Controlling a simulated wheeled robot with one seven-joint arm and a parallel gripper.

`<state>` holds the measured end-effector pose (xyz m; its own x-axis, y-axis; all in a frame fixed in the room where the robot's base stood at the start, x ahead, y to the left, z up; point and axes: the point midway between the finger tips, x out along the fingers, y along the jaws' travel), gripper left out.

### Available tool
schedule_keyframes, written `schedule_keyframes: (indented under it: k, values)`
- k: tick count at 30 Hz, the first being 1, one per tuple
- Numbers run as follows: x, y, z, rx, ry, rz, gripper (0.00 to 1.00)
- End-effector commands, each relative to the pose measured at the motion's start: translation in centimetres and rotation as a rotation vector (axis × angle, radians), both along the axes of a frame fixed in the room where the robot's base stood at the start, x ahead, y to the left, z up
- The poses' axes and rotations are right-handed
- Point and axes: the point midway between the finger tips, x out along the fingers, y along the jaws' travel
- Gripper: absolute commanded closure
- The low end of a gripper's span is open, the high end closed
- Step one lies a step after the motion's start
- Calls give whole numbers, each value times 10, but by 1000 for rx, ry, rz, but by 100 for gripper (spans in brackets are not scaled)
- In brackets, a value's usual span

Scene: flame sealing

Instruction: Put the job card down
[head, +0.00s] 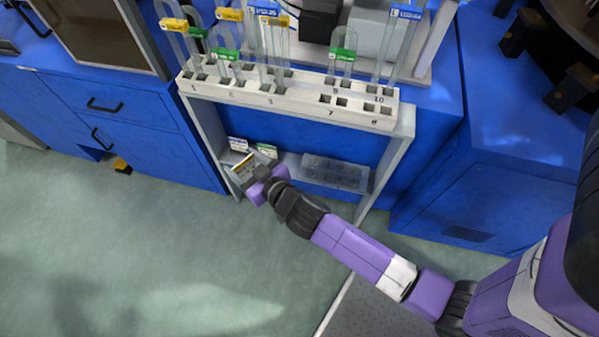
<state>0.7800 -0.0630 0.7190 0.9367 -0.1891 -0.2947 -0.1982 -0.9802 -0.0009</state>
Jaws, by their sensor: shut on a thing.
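The job card (243,166) is a small pale card with a yellow band, at the left end of the low shelf under the tube rack. My gripper (256,171) is shut on the card, reaching in from the lower right. The card is tilted in the picture. I cannot tell whether it touches the shelf (287,160). The gripper's fingers partly hide the card's right side.
A blue-marked card (238,144) and a green-marked card (267,151) are close behind the held card. A clear tray (335,172) fills the shelf's right part. Above, a white numbered rack (300,92) holds several labelled glass tubes. Side panels bound the shelf.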

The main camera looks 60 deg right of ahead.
Motion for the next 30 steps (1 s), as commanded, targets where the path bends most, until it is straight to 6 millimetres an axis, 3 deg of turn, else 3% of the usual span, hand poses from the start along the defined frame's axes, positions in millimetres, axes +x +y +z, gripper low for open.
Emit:
schedule_keyframes:
  k: [1, 8, 18, 26, 30]
  values:
    - [9, -13, -12, 0, -8, -41, 75]
    - [28, -69, -11, 0, -8, -232, 75]
    - [18, -139, -4, 1, -7, -511, 75]
    - [4, -161, 0, 0, 0, -620, 75]
    - [2, -163, -12, 0, 4, -632, 75]
